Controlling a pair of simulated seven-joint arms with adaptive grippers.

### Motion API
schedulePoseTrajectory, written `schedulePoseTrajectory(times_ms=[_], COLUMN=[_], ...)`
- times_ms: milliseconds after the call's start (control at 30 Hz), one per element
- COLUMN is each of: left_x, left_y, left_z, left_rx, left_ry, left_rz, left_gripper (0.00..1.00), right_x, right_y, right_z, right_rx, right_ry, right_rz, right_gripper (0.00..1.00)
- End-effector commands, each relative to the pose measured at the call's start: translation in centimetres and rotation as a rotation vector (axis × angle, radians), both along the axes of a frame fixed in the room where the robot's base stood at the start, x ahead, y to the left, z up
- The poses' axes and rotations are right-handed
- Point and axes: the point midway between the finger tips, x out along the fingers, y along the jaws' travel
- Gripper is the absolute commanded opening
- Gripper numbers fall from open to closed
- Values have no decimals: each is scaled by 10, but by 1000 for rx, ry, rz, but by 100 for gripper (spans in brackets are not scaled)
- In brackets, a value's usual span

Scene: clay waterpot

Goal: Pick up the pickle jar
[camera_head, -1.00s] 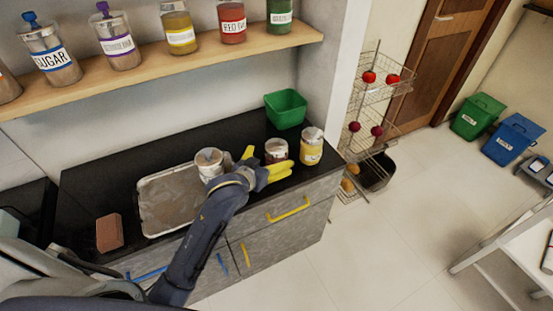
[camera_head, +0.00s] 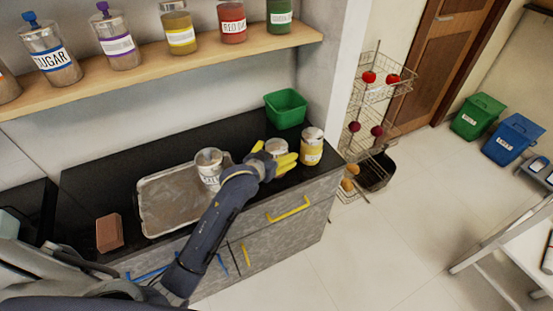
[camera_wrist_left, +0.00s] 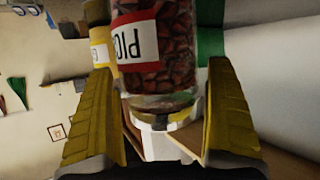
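The pickle jar (camera_head: 276,146) is a clear jar with dark red contents and a silvery lid, standing on the black counter near its right end. My left gripper (camera_head: 273,153) has its yellow fingers on both sides of the jar in the head view. In the left wrist view the jar (camera_wrist_left: 158,60), with a white and red label starting "PIC", stands between the spread fingers. The fingers look open, with a narrow gap on each side; contact is not clear. My fingers partly hide the jar in the head view. My right gripper is not in view.
A yellow-labelled jar (camera_head: 312,147) stands close to the right. A green bin (camera_head: 286,108) is behind. A shelf of jars (camera_head: 150,69) runs above.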

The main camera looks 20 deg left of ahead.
Motion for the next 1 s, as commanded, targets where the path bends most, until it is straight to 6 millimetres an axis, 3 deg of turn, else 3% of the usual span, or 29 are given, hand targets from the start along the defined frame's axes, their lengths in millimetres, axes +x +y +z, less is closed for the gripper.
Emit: schedulePoseTrajectory(times_ms=[67, 533, 833, 1000], left_x=[0, 0, 0, 1], left_y=[0, 0, 0, 0], left_z=[0, 0, 5, 20], left_rx=[0, 0, -2, -2], left_ry=[0, 0, -5, -8], left_rz=[0, 0, -1, -1], left_gripper=[78, 23, 22, 22], right_x=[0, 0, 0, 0], right_y=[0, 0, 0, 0], right_z=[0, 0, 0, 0], right_rx=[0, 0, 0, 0], right_ry=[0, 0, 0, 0], right_rz=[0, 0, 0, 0], right_gripper=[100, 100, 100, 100])
